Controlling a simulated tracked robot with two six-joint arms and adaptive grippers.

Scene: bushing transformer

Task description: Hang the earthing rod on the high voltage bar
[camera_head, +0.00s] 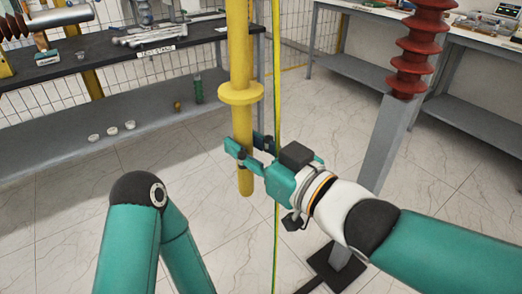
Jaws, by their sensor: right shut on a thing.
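The yellow earthing rod (238,55) stands upright in the middle of the view. It has a round yellow collar, and its top runs out of the picture. My right gripper (243,152) is shut on the rod below the collar, near its lower end. A thin green-yellow cable (277,90) hangs straight down just right of the rod, passing by the gripper. My left arm shows at the lower left, but its gripper is not in view. The high voltage bar cannot be made out in this view.
A red ribbed insulator (412,60) stands on a grey post (385,145) at the right, near my right arm. A dark workbench (120,55) with tools is at the left. Another bench (480,130) is at the right.

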